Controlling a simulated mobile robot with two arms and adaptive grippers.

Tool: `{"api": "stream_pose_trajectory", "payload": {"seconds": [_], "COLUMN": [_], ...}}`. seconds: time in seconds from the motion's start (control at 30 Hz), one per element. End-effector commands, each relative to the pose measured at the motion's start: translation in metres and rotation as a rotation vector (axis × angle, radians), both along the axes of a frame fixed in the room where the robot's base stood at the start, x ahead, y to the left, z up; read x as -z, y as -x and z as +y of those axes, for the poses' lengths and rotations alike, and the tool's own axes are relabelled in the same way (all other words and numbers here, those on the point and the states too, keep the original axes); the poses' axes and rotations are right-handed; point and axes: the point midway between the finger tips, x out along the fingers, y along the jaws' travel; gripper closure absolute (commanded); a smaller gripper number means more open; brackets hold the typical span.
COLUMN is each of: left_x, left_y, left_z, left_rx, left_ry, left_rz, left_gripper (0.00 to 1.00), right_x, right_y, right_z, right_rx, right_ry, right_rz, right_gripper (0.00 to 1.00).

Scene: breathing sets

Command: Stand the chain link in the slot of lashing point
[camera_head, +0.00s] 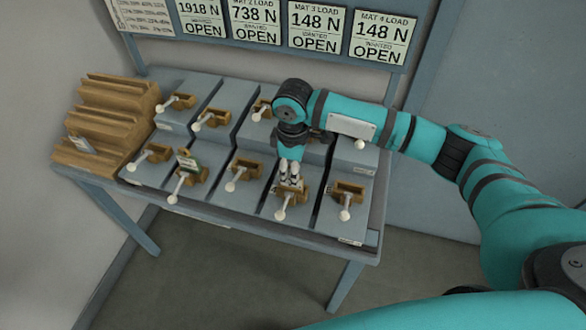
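No chain link can be made out, and I cannot tell which fixture is the lashing point. Several small brown fixtures with white-knobbed levers sit on grey blocks in two rows. My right gripper (289,178) points down at a front-row fixture (291,196), second from the right. Its pale fingertips are close together at the fixture's top and hide part of it. I cannot tell whether they touch or hold anything. My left gripper is out of view.
A stepped wooden rack (118,108) stands at the left of the grey table (240,222), with a small card (82,144) on it. Another card (187,160) stands at a front-row fixture. A wall board with load signs (315,27) rises behind.

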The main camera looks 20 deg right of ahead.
Motion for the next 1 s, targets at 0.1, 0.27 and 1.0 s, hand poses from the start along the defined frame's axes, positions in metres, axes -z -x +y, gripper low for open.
{"api": "stream_pose_trajectory", "payload": {"seconds": [0.1, 0.27, 1.0], "left_x": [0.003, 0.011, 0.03], "left_y": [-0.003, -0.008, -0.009], "left_z": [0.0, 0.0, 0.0], "left_rx": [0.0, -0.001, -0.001], "left_ry": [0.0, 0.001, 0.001], "left_rz": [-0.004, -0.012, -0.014], "left_gripper": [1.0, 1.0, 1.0], "right_x": [-0.006, -0.031, -0.123], "right_y": [-0.001, -0.001, 0.0], "right_z": [0.0, 0.0, 0.0], "right_rx": [0.0, -0.001, 0.0], "right_ry": [-0.001, -0.002, -0.001], "right_rz": [-0.003, -0.006, 0.001], "right_gripper": [0.65, 0.65, 0.65]}}
